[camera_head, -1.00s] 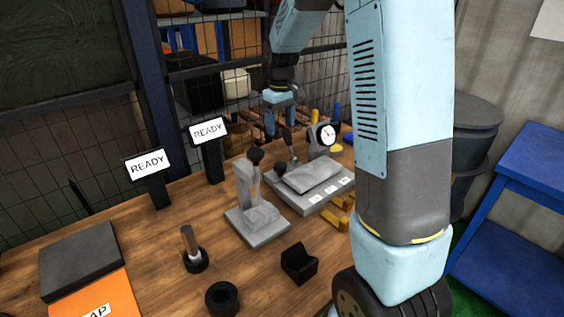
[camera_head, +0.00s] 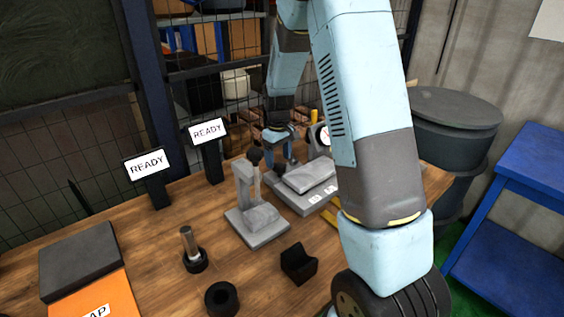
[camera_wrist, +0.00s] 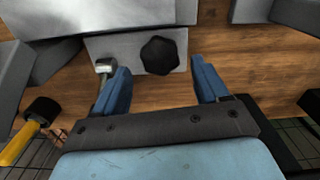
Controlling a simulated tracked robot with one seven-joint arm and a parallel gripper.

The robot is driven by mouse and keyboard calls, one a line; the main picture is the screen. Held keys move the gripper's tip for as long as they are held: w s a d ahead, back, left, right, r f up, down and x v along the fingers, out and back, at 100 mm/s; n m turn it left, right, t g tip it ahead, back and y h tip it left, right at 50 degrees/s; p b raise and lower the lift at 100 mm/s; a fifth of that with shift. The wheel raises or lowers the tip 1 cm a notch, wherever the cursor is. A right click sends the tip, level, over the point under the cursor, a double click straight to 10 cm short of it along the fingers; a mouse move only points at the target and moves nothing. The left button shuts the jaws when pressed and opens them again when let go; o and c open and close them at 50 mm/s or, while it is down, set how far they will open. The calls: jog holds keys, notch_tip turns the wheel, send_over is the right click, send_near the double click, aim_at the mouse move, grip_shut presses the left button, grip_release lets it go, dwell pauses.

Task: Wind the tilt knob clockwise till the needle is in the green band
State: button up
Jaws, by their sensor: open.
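The tilt knob, a black faceted knob (camera_wrist: 160,55), shows in the wrist view on a grey base, between and slightly beyond my blue fingertips. My gripper (camera_wrist: 158,68) is open, with a gap on both sides of the knob; I see no contact. In the head view my gripper (camera_head: 281,165) is low at the left end of the grey tilt fixture (camera_head: 310,180) and hides the knob there. The white dial (camera_head: 323,135) behind the fixture is partly covered by my arm, so I cannot read its needle or green band.
A silver lever (camera_wrist: 105,67) stands close to my left finger in the wrist view. A grey stand with a black ball top (camera_head: 252,205) is left of the fixture. Two READY signs (camera_head: 147,164) stand farther left. A black V-block (camera_head: 298,263) lies in front.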

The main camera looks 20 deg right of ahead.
jog(key=shift+f, duration=1.2)
jog(key=c, duration=1.1)
jog(key=shift+o, duration=0.2)
